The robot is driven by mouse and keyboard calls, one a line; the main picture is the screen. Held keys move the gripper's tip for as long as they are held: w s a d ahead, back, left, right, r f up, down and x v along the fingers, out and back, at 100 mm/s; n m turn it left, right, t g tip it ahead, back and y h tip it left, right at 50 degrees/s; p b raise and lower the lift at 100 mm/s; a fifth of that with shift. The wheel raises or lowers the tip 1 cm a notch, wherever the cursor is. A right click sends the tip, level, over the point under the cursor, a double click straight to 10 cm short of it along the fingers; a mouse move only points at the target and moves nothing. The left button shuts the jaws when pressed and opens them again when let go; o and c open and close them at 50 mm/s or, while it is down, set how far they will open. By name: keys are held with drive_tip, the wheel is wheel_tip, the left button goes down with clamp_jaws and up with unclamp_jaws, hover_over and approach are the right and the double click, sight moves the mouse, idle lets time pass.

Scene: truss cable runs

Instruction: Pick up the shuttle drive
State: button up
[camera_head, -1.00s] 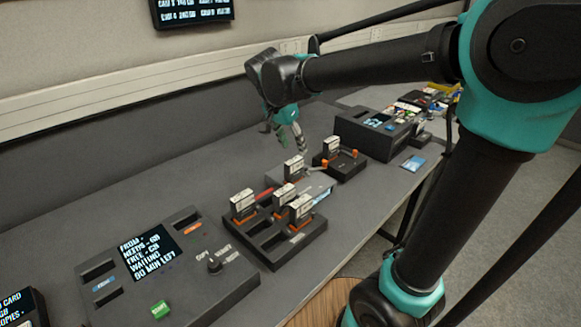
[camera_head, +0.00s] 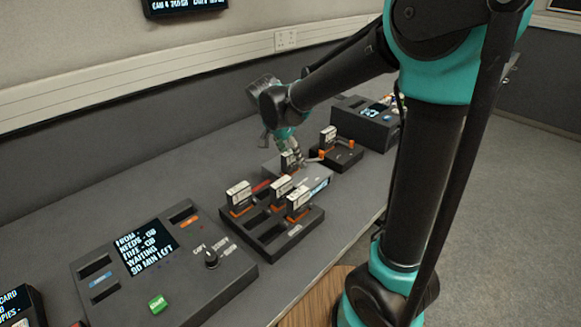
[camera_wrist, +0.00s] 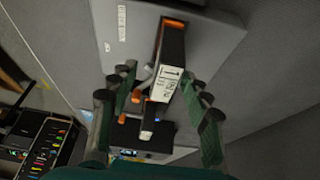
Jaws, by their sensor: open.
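A black drive with a white label (camera_head: 288,163) stands upright on a low grey block (camera_head: 312,180) mid-bench; I take it for the shuttle drive, though the others look alike. In the wrist view, the drive (camera_wrist: 172,46) shows a dark body, an orange edge and a printed white label. My gripper (camera_head: 290,149) is directly above the drive and partly hides it. In the wrist view, my gripper (camera_wrist: 160,76) is open, with green fingers on both sides of the drive and gaps visible on each side.
A black rack (camera_head: 262,238) holds several similar drives in front of the block. A black dock (camera_head: 338,158) with another drive and orange knobs stands behind. A console (camera_head: 225,268) with a screen is at the front left. The bench is clear at the left back.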

sight(294, 160)
drive_tip(key=x, duration=0.4)
drive_tip(key=shift+w+a, duration=0.15)
drive_tip(key=shift+w, duration=0.2)
drive_tip(key=shift+w+f, duration=0.1)
drive_tip(key=shift+f, duration=0.4)
drive_tip(key=shift+c, duration=0.6)
clamp_jaws()
